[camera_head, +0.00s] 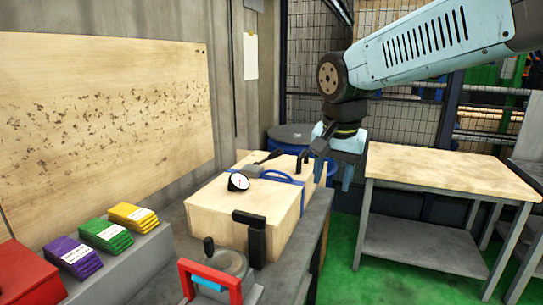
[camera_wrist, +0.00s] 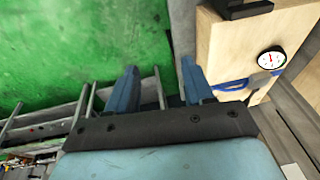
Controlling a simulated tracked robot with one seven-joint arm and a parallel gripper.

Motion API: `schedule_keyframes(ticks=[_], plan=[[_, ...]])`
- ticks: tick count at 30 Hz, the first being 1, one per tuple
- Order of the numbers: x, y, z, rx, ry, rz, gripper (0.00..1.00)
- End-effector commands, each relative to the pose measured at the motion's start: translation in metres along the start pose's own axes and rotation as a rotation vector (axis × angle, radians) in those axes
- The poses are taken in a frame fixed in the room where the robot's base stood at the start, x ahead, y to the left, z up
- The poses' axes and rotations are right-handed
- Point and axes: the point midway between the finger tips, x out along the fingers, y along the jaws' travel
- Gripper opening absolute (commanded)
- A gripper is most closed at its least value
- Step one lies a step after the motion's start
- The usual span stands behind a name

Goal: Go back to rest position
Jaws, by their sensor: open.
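My gripper (camera_head: 335,170) hangs from my pale blue arm in the head view, pointing down just past the right edge of the grey bench. In the wrist view my gripper (camera_wrist: 159,86) shows two blue fingers spread apart with nothing between them. Green floor lies below. The wooden box (camera_head: 208,206) with a dial gauge (camera_head: 238,181) and a blue strap stands on the bench to the left of my gripper. The box (camera_wrist: 238,48) and the gauge (camera_wrist: 271,58) also show at the right of the wrist view.
A wooden-topped table (camera_head: 450,172) stands on the right. A blue drum with a grey lid (camera_head: 291,133) is behind my gripper. Purple, green and yellow packs (camera_head: 108,235) and a red-handled item (camera_head: 210,280) are on the left bench. Green floor (camera_head: 352,268) between bench and table is clear.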

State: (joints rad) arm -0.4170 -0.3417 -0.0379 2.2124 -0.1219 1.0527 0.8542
Motion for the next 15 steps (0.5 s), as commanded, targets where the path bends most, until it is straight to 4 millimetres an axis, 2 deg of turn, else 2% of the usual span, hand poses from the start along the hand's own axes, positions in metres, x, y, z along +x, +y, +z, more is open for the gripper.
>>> schedule_keyframes(ticks=[1, 6, 12, 15], plan=[[-0.004, 0.018, 0.002, -0.022, 0.015, -0.016, 0.52], [-0.009, 0.065, 0.012, -0.143, 0.075, -0.057, 0.52], [-0.011, 0.112, 0.032, -0.286, 0.162, -0.073, 0.52], [-0.010, 0.127, 0.041, -0.344, 0.201, -0.071, 0.52]])
